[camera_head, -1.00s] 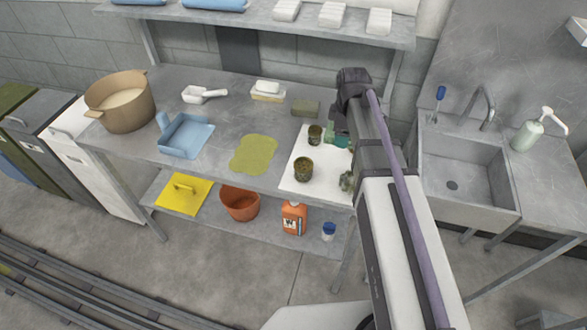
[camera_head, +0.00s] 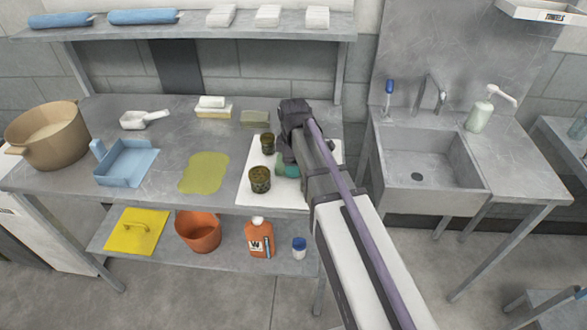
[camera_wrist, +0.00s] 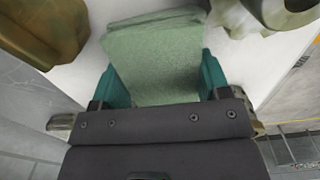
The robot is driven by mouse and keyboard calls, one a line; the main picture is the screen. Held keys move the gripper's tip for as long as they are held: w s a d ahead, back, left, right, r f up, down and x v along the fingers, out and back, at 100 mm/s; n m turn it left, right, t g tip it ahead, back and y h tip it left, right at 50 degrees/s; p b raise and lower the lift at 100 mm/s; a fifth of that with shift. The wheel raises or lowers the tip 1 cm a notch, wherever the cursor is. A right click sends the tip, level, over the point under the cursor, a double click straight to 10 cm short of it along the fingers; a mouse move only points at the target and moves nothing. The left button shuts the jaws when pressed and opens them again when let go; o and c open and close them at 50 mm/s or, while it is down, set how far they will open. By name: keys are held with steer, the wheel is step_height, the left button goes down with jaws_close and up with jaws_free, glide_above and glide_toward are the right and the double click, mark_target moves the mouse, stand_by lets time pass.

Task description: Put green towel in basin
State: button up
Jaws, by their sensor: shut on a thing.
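The green towel (camera_wrist: 152,62) is a folded, pale green cloth between the teal fingers of my gripper (camera_wrist: 160,78) in the wrist view. My gripper is shut on it, just over or on a white mat (camera_wrist: 85,85). In the head view my gripper (camera_head: 286,168) is over the white mat (camera_head: 240,193), and the arm hides most of the towel. The basin (camera_head: 430,172) is a grey sink to the right of my arm, with a drain and nothing in it.
A tap (camera_head: 432,92), blue brush (camera_head: 388,98) and soap bottle (camera_head: 482,112) stand behind the sink. A shelf (camera_head: 190,30) hangs above.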

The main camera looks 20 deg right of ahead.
steer(key=shift+f, duration=0.15)
steer(key=o, duration=0.9)
step_height(320, 180, up, 13)
steer(key=p, duration=1.2)
steer(key=shift+f, duration=0.2)
steer(key=s+m, duration=0.4)
steer(key=s, duration=0.1)
steer(key=s+a+m, duration=0.1)
steer(key=s+m, duration=0.8)
steer(key=s, duration=0.2)
steer(key=shift+a+m, duration=0.25)
steer(key=shift+m, duration=0.05)
steer(key=shift+w, duration=0.1)
steer(key=shift+c, duration=1)
